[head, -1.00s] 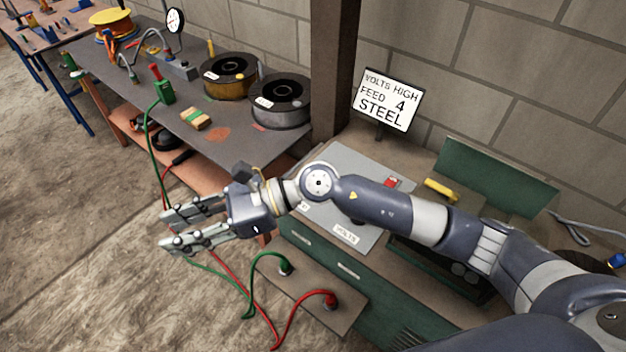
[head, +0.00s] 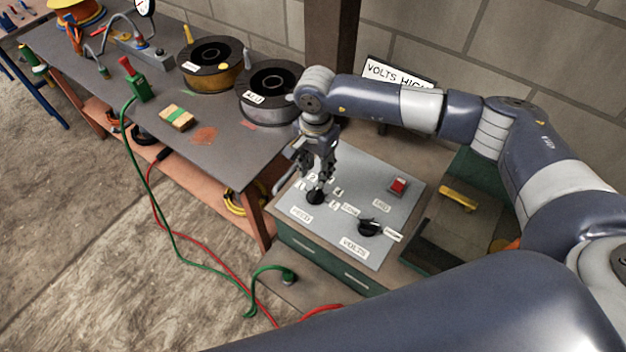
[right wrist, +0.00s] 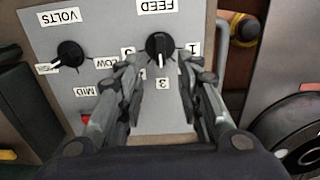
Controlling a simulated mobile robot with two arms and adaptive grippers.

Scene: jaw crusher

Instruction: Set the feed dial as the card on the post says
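The black feed dial (head: 315,198) sits on the grey panel (head: 375,178), with number labels around it and a FEED label in front. My right gripper (head: 318,180) points down just above it. In the right wrist view the feed dial (right wrist: 158,45) lies between and just beyond the open fingers (right wrist: 160,70); I cannot tell whether they touch it. Its white mark points down in that picture, towards a label that looks like 3. The card (head: 398,72) on the post shows VOLTS HIGH; my right arm hides its lower lines. My left gripper is not in view.
A black volts dial (head: 369,228) sits beside the feed dial, also in the right wrist view (right wrist: 70,53). A red switch (head: 398,187) is at the panel's back. A bench (head: 120,85) with wire spools (head: 268,92) stands to the left.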

